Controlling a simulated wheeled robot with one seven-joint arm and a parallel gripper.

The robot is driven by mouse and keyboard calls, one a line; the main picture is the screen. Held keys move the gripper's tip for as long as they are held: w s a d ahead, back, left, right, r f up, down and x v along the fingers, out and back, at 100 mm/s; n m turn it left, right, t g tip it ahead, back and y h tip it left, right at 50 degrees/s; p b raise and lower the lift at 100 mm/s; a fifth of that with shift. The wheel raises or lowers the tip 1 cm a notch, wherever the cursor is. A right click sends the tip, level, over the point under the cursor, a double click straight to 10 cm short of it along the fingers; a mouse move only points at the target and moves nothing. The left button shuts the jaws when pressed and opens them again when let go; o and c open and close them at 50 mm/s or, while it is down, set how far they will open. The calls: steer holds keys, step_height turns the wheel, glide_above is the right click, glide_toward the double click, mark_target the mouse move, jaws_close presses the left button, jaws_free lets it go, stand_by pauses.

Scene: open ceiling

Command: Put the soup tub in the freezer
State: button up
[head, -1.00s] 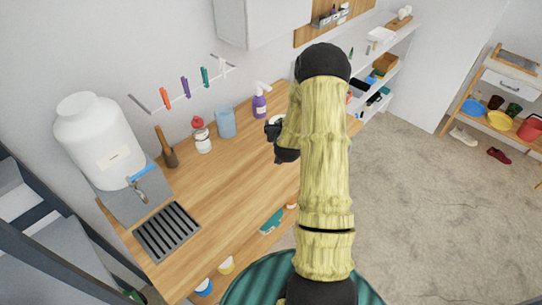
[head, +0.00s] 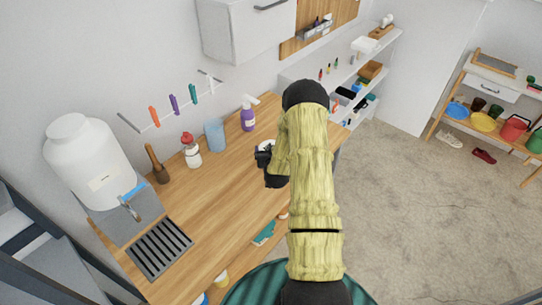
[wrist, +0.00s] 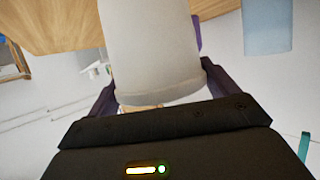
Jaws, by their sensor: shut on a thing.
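My gripper (head: 266,165) is over the wooden counter (head: 205,205) in the head view, partly hidden by my arm. In the wrist view its dark fingers are shut on a pale, smooth, rounded tub (wrist: 152,45), which I take as the soup tub. The tub fills the upper middle of that view, and its top edge is cut off. In the head view only a small white part of the tub (head: 267,146) shows beside the gripper. I cannot make out a freezer in either view.
A white jug (head: 85,155), a mallet (head: 158,165), a red-topped bottle (head: 191,150), a blue cup (head: 215,134) and a purple spray bottle (head: 248,116) line the counter's back. A white wall cabinet (head: 245,30) hangs above. Open floor (head: 420,220) lies right.

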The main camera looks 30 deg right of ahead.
step_height(320, 180, down, 3)
steer(key=shift+w+f+p, duration=0.1)
steer(key=shift+f+p, duration=0.05)
steer(key=shift+p, duration=0.35)
steer(key=shift+f, duration=0.15)
steer(key=o, duration=1.1)
